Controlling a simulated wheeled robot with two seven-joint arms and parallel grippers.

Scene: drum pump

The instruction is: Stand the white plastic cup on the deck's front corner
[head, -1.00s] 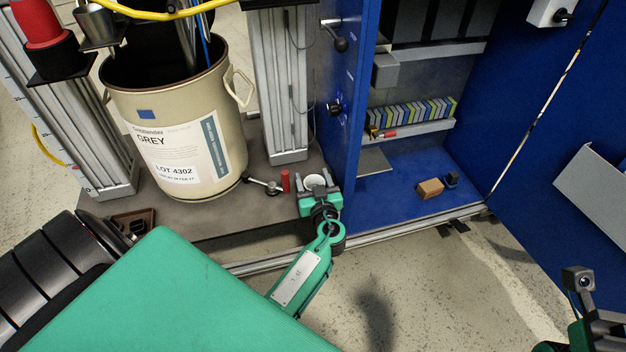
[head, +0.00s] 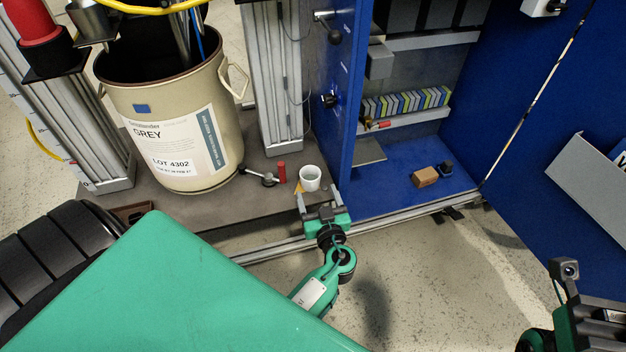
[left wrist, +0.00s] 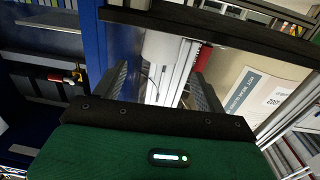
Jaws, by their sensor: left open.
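The white plastic cup (head: 310,178) stands upright on the grey deck (head: 228,212), near its front right corner beside the blue cabinet. My left gripper (head: 319,198) is open, just in front of the cup and apart from it. In the left wrist view the cup (left wrist: 158,46) shows beyond the open jaws, partly cut off by a dark bar. My right arm's wrist shows at the lower right of the head view; its fingers cannot be made out.
A red cylinder (head: 282,172) and a black-knobbed lever (head: 263,178) are left of the cup. A large beige drum (head: 170,125) stands further left. The blue cabinet (head: 340,130) is close on the right, with a brown block (head: 425,177) on its floor. Open floor lies in front.

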